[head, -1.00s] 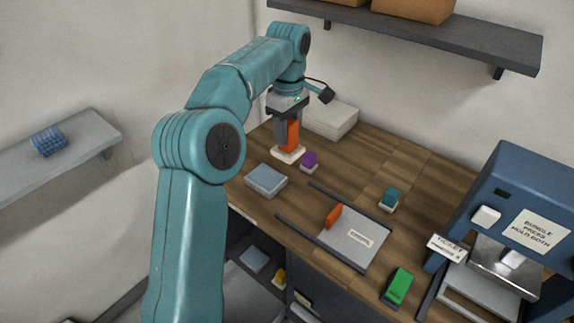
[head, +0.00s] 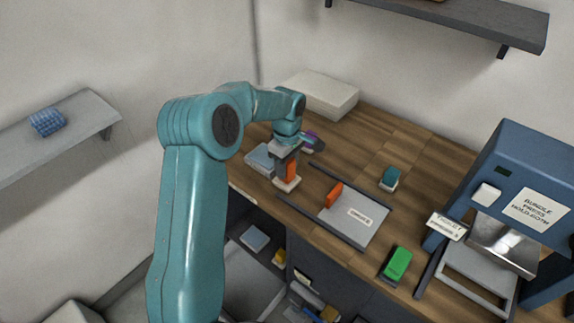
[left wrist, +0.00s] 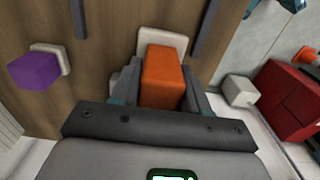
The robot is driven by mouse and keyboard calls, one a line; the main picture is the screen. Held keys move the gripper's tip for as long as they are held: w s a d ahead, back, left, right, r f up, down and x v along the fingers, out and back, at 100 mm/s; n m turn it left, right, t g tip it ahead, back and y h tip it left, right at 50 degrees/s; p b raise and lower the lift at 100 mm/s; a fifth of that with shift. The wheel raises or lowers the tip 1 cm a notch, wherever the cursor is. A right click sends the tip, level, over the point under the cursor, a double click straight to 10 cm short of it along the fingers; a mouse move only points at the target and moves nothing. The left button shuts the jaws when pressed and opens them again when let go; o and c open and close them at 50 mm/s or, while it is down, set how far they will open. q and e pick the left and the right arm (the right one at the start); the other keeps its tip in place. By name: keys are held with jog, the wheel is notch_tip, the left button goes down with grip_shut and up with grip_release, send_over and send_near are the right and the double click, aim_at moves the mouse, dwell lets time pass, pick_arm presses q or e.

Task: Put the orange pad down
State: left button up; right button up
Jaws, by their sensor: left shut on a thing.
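The orange pad (head: 291,170) is an upright orange block on a white base (head: 287,184). My left gripper (head: 285,160) is shut on its orange part from above, with the base below the fingers. The pad also shows in the left wrist view (left wrist: 163,78) between the two fingers. It is over the wooden table near its front edge, left of the grey plate (head: 362,226); I cannot tell whether its base touches the wood. A second orange piece (head: 334,194) stands at that plate's left end. My right gripper is not in view.
Dark rails (head: 318,220) flank the plate. A pale blue block (head: 261,157) lies left of the pad. The purple block (left wrist: 36,70) is behind my gripper. A teal block (head: 390,178), a green block (head: 398,263) and the blue press (head: 520,190) are to the right.

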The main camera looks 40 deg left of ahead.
pick_arm(q)
jog(key=shift+d+f, duration=0.1)
jog(key=shift+f, duration=0.05)
jog(key=shift+f, duration=0.1)
jog(key=shift+f, duration=0.2)
jog(key=o, duration=0.9)
jog(key=shift+r, duration=0.1)
jog(key=shift+o, duration=0.2)
notch_tip(320, 180, up, 12)
jog(key=shift+r, duration=0.2)
jog(key=shift+s, duration=0.1)
